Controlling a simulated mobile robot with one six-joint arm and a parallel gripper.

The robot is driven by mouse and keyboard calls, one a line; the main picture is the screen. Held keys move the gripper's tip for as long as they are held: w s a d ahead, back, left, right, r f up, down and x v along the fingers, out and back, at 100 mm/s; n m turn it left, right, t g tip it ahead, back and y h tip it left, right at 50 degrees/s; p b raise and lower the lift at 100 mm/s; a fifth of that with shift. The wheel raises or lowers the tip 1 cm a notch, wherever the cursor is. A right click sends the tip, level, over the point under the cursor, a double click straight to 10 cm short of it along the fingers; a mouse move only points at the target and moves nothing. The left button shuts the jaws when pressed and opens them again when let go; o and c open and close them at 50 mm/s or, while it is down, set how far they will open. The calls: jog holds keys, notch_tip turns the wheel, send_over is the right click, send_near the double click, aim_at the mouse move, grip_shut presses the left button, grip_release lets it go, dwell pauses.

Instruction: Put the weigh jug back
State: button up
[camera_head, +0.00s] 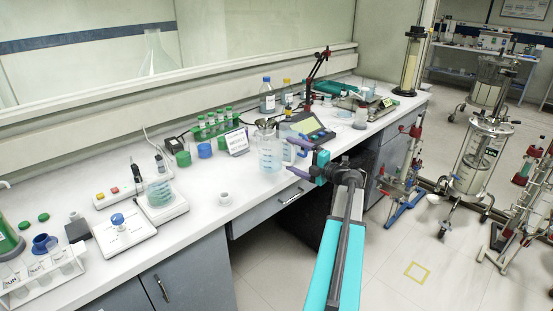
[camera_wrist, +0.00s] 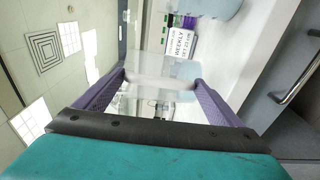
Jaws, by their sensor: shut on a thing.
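My gripper (camera_head: 296,157), with purple fingers, is at the bench's front edge, near the middle. In the wrist view the fingers (camera_wrist: 160,88) are shut on a clear, see-through vessel (camera_wrist: 152,68) with a pale band across it, which I take to be the weigh jug. I cannot tell whether the held jug touches the bench.
A white "weekly" sign (camera_head: 237,141) stands behind the beaker. A grey instrument with a screen (camera_head: 309,128) is behind my gripper. White bench (camera_head: 205,214) is partly clear at the front.

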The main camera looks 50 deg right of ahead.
aim_at(278, 159)
jog(key=w, duration=0.2)
jog(key=w+p, duration=0.1)
jog(key=w, duration=0.4)
jog(key=shift+w+a+f+p, duration=0.25)
jog(key=shift+w+f+p, duration=0.05)
jog(key=shift+w+p, duration=0.05)
jog(key=shift+f+p, duration=0.7)
jog(key=shift+f, duration=1.2)
jog(key=o, duration=1.5)
